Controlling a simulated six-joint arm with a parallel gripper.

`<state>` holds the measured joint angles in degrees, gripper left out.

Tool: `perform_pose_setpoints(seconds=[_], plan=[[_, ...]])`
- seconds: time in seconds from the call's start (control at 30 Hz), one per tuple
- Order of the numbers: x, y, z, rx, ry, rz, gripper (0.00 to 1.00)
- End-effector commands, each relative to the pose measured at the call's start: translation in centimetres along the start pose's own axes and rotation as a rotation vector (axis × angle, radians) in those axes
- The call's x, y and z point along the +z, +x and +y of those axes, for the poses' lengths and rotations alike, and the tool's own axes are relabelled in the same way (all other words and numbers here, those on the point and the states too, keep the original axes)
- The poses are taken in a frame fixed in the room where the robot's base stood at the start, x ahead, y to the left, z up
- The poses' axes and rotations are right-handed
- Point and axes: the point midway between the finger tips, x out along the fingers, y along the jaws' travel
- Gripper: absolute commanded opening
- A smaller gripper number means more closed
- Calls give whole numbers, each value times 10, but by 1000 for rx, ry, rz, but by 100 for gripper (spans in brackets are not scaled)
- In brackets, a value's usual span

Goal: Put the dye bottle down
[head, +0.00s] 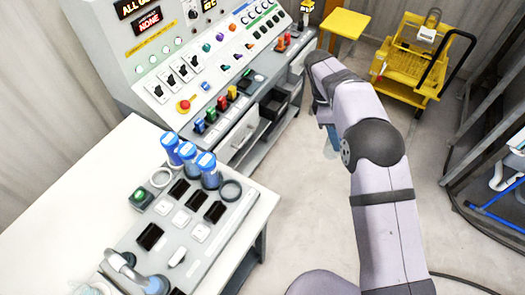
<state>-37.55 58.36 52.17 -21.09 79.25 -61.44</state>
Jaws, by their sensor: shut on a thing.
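My gripper (325,113) is at the far end of my arm, over the floor to the right of the control console, and is largely hidden by the arm. It is shut on a bluish, partly see-through thing (331,146) that hangs below it, which looks like the dye bottle. Its cap and most of its outline are hidden. It is well apart from the bench. Three blue-capped bottles, a left one (171,146), a middle one (188,157) and a right one (207,168), stand upright in the grey panel (205,238) on the white bench.
One empty ring (160,178) is left of the bottles and another (231,190) is right of them. The control console (190,60) stands behind the bench. A yellow stand (345,23) and a yellow cart (420,60) are at the back. Metal racking (490,150) is at right.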

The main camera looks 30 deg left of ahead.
Motion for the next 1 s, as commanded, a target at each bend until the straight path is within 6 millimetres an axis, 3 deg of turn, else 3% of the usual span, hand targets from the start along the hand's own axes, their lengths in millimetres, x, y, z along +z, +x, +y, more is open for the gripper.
perform_pose_setpoints(seconds=[0.03,0.23,0.47,0.7,1.0], plan=[[-23,-19,2,49,-109,0,20],[-102,-76,0,217,-518,1,20],[-190,-141,-26,403,-966,2,20],[-273,-205,-76,587,-1408,3,20],[-355,-272,-159,788,-1892,4,20]])
